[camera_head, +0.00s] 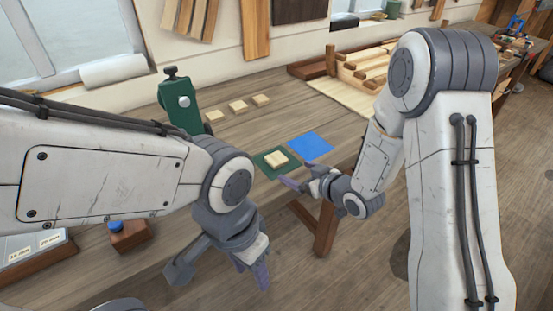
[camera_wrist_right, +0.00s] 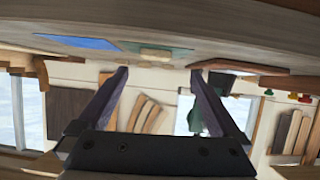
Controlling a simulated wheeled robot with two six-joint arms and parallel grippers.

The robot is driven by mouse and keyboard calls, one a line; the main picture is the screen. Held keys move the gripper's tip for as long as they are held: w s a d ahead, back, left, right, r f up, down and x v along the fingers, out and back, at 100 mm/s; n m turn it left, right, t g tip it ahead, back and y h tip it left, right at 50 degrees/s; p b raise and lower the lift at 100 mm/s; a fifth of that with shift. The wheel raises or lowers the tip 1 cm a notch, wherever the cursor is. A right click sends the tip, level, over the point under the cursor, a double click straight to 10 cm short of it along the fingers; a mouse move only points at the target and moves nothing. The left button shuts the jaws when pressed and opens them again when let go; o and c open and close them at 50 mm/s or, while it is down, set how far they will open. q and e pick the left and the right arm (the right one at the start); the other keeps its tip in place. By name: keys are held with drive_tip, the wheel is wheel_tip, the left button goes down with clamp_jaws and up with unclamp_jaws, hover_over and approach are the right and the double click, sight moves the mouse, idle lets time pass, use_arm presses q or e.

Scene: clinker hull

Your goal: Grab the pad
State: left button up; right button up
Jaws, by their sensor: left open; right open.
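A pale tan pad (camera_head: 276,159) lies on a dark green square (camera_head: 267,174) near the front edge of the workbench. Beside it lies a flat blue square (camera_head: 311,147). My right gripper (camera_head: 298,184) is open and empty, just in front of the pad and apart from it. In the right wrist view the bench appears inverted, with the pad (camera_wrist_right: 155,54) beyond and between the open fingers (camera_wrist_right: 160,76). My left gripper (camera_head: 254,270) hangs low in front of the bench, open and empty, away from the pad.
Several similar pale blocks (camera_head: 238,106) lie in a row farther back. A green upright tool (camera_head: 181,110) stands behind my left arm. A wooden block with a blue knob (camera_head: 128,235) sits at left. A wooden rack (camera_head: 372,68) stands at back right.

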sight(277, 159)
drive_tip(key=shift+w+d+t+y, duration=0.1)
drive_tip(key=shift+w+t+y, duration=0.2)
drive_tip(key=shift+t+y, duration=0.1)
drive_tip(key=p+x, duration=0.1)
drive_tip(key=x, duration=0.4)
drive_tip(key=p+x, duration=0.1)
drive_tip(key=x, duration=0.3)
drive_tip(key=shift+w+p, duration=0.2)
drive_tip(key=shift+p, duration=0.15)
drive_tip(key=shift+w+f, duration=0.25)
drive_tip(key=shift+w, duration=0.1)
drive_tip(key=c, duration=1.3)
